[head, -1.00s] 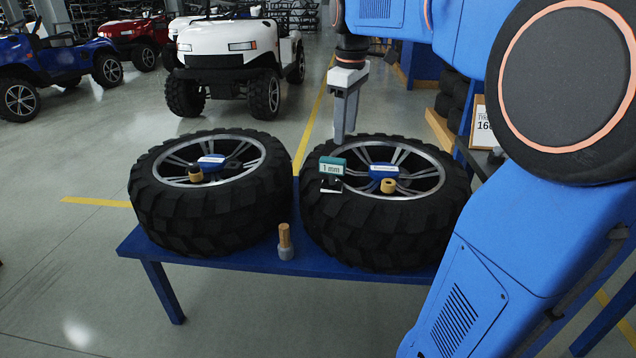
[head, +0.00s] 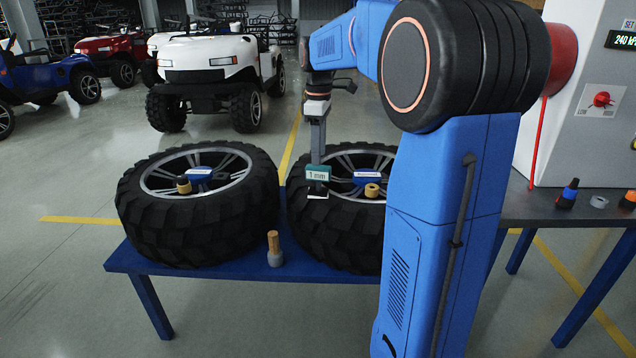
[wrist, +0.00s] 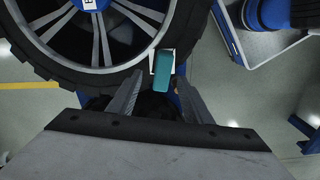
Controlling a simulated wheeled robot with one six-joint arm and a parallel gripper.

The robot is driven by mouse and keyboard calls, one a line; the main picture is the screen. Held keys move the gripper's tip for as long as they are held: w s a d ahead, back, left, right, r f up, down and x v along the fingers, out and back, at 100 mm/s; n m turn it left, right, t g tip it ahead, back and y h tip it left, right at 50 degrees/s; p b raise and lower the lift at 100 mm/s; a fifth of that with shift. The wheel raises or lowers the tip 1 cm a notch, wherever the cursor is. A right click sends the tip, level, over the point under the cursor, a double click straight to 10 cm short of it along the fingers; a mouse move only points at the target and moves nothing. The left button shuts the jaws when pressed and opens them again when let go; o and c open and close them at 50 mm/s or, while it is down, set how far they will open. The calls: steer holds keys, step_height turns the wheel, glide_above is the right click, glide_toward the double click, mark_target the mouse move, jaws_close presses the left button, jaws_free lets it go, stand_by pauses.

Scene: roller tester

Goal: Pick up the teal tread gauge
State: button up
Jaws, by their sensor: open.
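The teal tread gauge (head: 318,173) has a display reading "1 mm" and a dark and white lower part. It sits at the left part of the right-hand tyre (head: 325,235). In the wrist view the gauge (wrist: 163,72) lies over the tyre's edge with a white piece beside it. My gripper (head: 318,155) points down just above and behind the gauge in the head view. In the wrist view its two fingers (wrist: 160,93) are apart, and the gauge shows between and just beyond their tips. Nothing is held. The exact height gap cannot be told.
Both tyres rest on a blue bench (head: 215,268). A wooden-handled tool (head: 274,248) stands at its front. A yellow ring (head: 372,190) sits on the right wheel. A grey machine (head: 590,120) is at the right.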

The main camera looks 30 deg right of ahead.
mark_target(318, 179)
step_height(318, 179, down, 4)
steer(key=shift+r, duration=0.1)
steer(key=shift+s+a+f, duration=0.1)
steer(key=shift+f, duration=1.25)
steer(key=shift+s+a+f, duration=0.1)
steer(key=shift+f, duration=1.25)
jaws_close()
